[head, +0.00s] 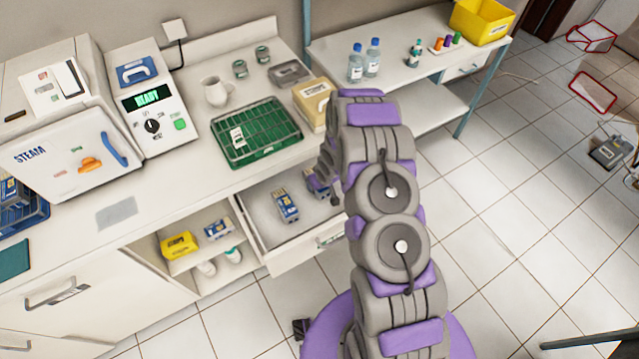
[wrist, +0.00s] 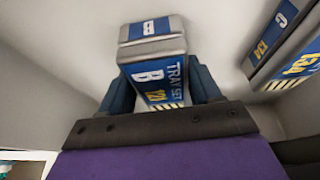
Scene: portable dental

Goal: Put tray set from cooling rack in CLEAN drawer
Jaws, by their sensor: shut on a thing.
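My gripper (wrist: 160,88) is shut on a grey and blue tray set marked B (wrist: 158,78), one blue finger on each side. In the head view this tray set (head: 316,184) shows at the right part of the open drawer (head: 262,232), partly hidden by my arm. I cannot tell whether it touches the drawer floor. A second tray set (head: 287,205) stands in the drawer to its left; a tray set marked C (wrist: 277,38) shows in the wrist view. The cooling rack (head: 268,155) on its green tray holds only a small white card. The drawer's label is not readable.
A beige box (head: 312,100) and a grey container (head: 290,74) stand behind the drawer on the counter. An open shelf (head: 190,262) with a yellow box (head: 178,245) lies left of the drawer.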

